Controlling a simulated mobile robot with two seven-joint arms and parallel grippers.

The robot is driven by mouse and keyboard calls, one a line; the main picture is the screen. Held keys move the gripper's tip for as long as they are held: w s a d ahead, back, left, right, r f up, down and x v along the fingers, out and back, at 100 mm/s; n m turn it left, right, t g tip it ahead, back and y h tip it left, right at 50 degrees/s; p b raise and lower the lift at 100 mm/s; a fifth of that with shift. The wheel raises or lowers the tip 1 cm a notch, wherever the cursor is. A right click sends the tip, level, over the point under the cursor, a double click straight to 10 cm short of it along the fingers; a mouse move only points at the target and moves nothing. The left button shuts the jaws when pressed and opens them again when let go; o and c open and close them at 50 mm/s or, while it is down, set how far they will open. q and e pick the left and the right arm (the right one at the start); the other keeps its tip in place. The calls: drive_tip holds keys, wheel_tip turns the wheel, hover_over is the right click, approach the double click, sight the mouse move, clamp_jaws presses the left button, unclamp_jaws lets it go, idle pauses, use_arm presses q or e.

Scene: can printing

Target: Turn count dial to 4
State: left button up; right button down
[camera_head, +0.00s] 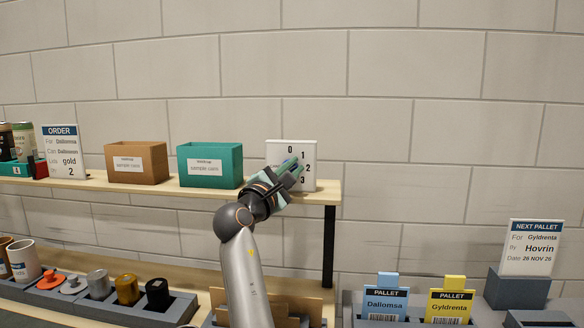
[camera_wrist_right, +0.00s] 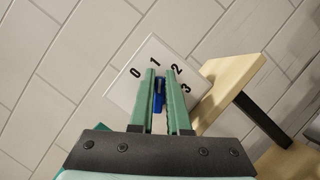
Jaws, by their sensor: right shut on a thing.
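The count dial is a white upright panel (camera_head: 278,152) at the right end of the shelf in the head view. It shows 0, 1 and 3 there; the wrist view of the panel (camera_wrist_right: 143,60) shows 0, 1, 2 and 3. A 4 is not visible, and part of the face is hidden by my gripper. My right gripper (camera_head: 291,172) is at the panel's front. In the right wrist view its green fingers (camera_wrist_right: 161,84) are shut on a small blue knob (camera_wrist_right: 159,97). I cannot tell which number the knob points to. My left gripper is not in view.
A teal box (camera_head: 210,166) and a brown box (camera_head: 137,163) stand on the shelf (camera_head: 200,190), left of the dial. An order card (camera_head: 64,151) stands further left. Below are a grey tray (camera_head: 120,306) with stampers, and pallet cards (camera_head: 385,302) at right.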

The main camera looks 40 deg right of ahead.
drive_tip(key=m, duration=0.1)
drive_tip(key=m+g+y, duration=0.1)
drive_tip(key=m, duration=0.1)
drive_tip(key=shift+w+f+p, duration=0.15)
drive_tip(key=shift+f+p, duration=0.1)
drive_tip(key=shift+p, duration=0.15)
drive_tip(key=m+t+y+p, duration=0.1)
drive_tip(key=m+y+p, duration=0.1)
drive_tip(key=m, duration=0.4)
drive_tip(key=m+y+p, duration=0.3)
drive_tip(key=m+p, duration=0.1)
drive_tip(key=m, duration=0.1)
drive_tip(key=m+t+y+p, duration=0.1)
drive_tip(key=m+y+p, duration=0.1)
drive_tip(key=m, duration=0.4)
drive_tip(key=shift+w+a+f+m+t+y+p, duration=0.3)
drive_tip(key=shift+w+y+p, duration=0.1)
drive_tip(key=c, duration=0.9)
unclamp_jaws()
drive_tip(key=shift+f, duration=0.15)
drive_tip(key=shift+s+f, duration=0.1)
drive_tip(key=shift+f, duration=0.1)
